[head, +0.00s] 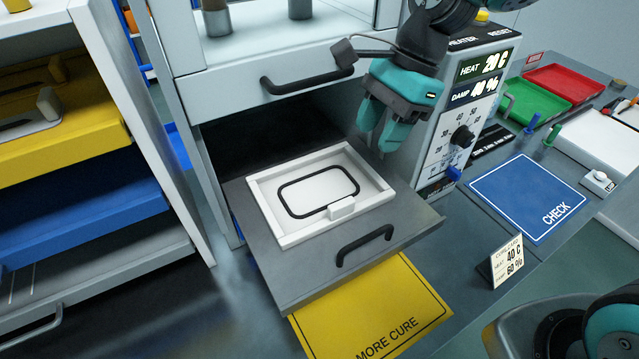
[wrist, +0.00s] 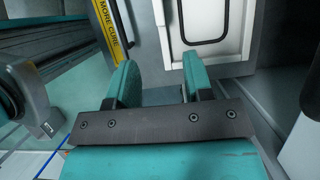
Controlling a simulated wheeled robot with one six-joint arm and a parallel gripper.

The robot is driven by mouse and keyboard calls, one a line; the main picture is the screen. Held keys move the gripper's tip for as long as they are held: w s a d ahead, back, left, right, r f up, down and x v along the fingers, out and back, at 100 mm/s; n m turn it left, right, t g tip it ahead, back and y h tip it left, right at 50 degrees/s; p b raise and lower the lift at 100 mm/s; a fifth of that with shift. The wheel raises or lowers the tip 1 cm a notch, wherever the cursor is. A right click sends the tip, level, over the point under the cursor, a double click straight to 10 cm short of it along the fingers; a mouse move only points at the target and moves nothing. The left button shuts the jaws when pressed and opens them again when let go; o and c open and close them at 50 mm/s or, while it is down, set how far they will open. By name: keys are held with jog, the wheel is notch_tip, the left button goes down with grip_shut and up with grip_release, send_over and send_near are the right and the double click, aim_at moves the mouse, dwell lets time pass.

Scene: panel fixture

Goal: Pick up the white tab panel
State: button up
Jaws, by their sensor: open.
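The white tab panel (head: 318,192) lies flat on the pulled-out drawer (head: 400,222). It has a raised white rim, a black rounded ring on its face and a small white tab (head: 342,208) at its front edge. My gripper (head: 388,140) is above and to the right of the panel, apart from it, fingers pointing down, open and empty. In the wrist view, the two teal fingers (wrist: 156,84) are spread apart, and part of the panel (wrist: 207,22) with its black ring shows beyond them at the top.
The heater box (head: 470,110) stands close to the right of the drawer. A black drawer handle (head: 364,245) sticks up at the drawer's front. A yellow MORE CURE mat (head: 385,315) lies below. A blue CHECK mat (head: 525,198) lies right. A shelf rack (head: 80,200) stands left.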

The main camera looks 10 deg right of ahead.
jog(key=p, duration=0.1)
send_near(342, 203)
jog(key=x, duration=0.5)
jog(key=shift+p+x, duration=0.8)
jog(key=shift+x, duration=1.85)
jog(key=shift+c, duration=0.5)
grip_shut()
